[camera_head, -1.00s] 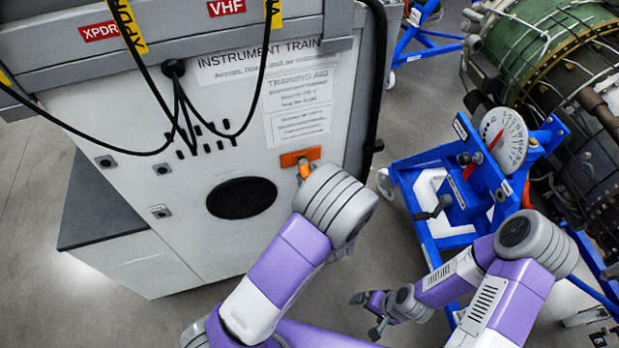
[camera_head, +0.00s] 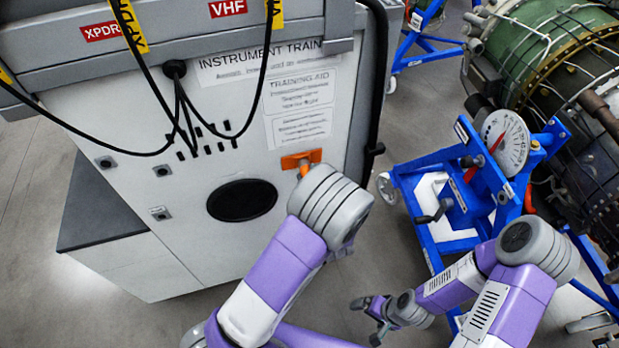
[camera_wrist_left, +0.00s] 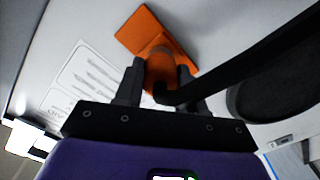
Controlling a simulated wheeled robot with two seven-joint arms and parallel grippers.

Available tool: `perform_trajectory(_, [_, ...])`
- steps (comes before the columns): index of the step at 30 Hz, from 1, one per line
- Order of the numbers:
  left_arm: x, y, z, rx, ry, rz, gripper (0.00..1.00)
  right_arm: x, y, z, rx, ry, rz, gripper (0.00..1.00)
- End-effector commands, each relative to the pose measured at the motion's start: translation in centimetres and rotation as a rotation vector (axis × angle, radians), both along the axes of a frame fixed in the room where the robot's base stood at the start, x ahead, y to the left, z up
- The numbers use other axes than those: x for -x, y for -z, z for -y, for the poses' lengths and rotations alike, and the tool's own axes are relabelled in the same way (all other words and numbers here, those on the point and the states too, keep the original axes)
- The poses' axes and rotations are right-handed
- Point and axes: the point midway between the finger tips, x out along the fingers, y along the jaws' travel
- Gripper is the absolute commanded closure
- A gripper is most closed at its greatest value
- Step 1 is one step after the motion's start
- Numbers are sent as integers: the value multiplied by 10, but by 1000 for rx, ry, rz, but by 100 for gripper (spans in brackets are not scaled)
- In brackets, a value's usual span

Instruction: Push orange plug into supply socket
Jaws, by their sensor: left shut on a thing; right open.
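The orange plug (camera_wrist_left: 160,72) is in the left wrist view, between the fingers of my left gripper (camera_wrist_left: 161,80). My left gripper is shut on it, and a black cable runs from it to the upper right. An orange square plate (camera_wrist_left: 150,32) sits on the white panel right beyond the plug; it also shows in the head view (camera_head: 301,159). The plug lines up against this plate, but I cannot tell how deep it sits. In the head view my left wrist covers the gripper and most of the plug. My right gripper (camera_head: 366,316) is open and empty, low over the floor.
The white instrument trainer cabinet (camera_head: 150,215) has a black oval opening (camera_head: 241,200) and hanging black cables (camera_head: 187,110). A blue wheeled stand (camera_head: 440,215) with a dial and a green engine (camera_head: 555,45) stand at right. Floor between is clear.

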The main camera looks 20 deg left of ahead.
Motion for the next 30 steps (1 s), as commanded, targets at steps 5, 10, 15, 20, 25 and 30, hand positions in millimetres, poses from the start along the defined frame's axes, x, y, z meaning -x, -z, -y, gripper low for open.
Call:
perform_trajectory(5, [-6, -4, -5, -3, -6, 14, 100, 0, 3, 0, 0, 0, 0, 3])
perform_trajectory(10, [-6, -5, -6, -3, -7, 16, 100, 0, 3, 0, 0, 0, 0, 3])
perform_trajectory(15, [-5, -4, -6, -3, -6, 14, 41, 0, 3, 0, 0, 0, 0, 3])
perform_trajectory(20, [-5, -3, -4, -2, -4, 10, 31, 0, 3, 0, 0, 0, 0, 3])
perform_trajectory(25, [-4, -2, -4, -2, -3, 8, 23, 0, 3, 0, 0, 0, 0, 3])
perform_trajectory(30, [-4, -2, -3, -2, -3, 6, 23, 0, 3, 0, 0, 0, 0, 3])
